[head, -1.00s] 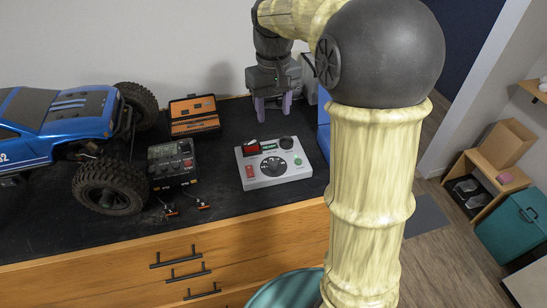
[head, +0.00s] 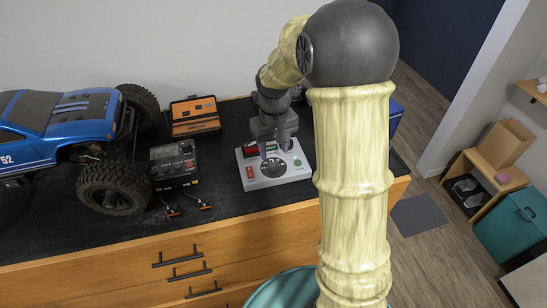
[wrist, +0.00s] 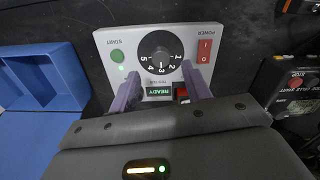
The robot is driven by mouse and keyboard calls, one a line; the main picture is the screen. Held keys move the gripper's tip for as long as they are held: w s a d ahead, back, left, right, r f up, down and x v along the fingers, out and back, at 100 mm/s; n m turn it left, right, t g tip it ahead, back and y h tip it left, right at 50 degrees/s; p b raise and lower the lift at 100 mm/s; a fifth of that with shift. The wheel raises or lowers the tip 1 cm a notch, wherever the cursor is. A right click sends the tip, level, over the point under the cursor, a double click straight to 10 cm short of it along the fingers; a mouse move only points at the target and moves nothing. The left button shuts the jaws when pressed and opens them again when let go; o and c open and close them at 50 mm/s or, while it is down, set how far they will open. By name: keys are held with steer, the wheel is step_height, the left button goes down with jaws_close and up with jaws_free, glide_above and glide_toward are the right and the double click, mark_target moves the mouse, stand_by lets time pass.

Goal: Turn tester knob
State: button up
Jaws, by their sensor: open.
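The tester (head: 252,181) is a light grey box on the black worktop. Its round black knob dial (wrist: 160,54), numbered 1 to 5, shows in the wrist view between a green START button (wrist: 117,57) and a red POWER switch (wrist: 204,50). A READY display (wrist: 159,91) sits beside the dial. My gripper (head: 274,152) is over the tester, pointing down. In the wrist view its two purple fingers (wrist: 160,76) are apart with nothing between them, one on each side of the knob's line. I cannot tell their height above the panel. In the head view my gripper hides part of the tester.
A black meter (head: 173,166) stands left of the tester, with small loose connectors (head: 205,206) in front. Behind it is an open orange-lined case (head: 193,115). A blue RC crawler (head: 60,125) fills the left. A blue case (wrist: 36,80) lies beside the tester.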

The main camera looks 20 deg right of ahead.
mark_target(274, 163)
step_height(274, 163, down, 5)
steer(key=shift+a+f+p, duration=0.1)
steer(key=shift+p, duration=0.2)
steer(key=shift+c, duration=0.2)
steer(key=shift+w, duration=0.1)
steer(key=c, duration=1)
steer(key=shift+o, duration=0.2)
